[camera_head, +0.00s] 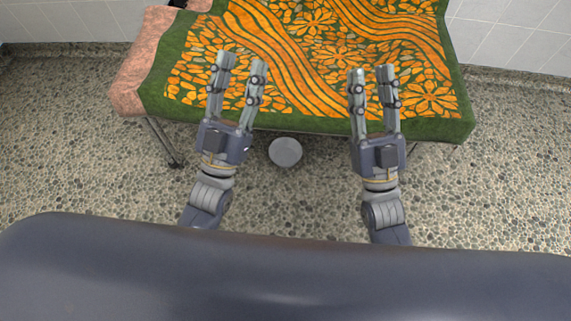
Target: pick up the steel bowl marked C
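A round grey object (285,152) shows just below the near edge of the towel-covered table, between my two arms. It looks like a bowl or a disc, and I can see no letter on it. I cannot make out any bowl marked C. My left gripper (240,64) is open and empty, with its fingers over the left part of the patterned towel (320,50). My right gripper (371,72) is open and empty over the right part of the towel. The round object is apart from both grippers.
A pink cloth (133,85) covers the table's left end beside the green and orange towel. A metal table leg (163,142) stands at the left. Tiled walls (505,40) rise behind. The pebbled floor (80,150) is clear at the left.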

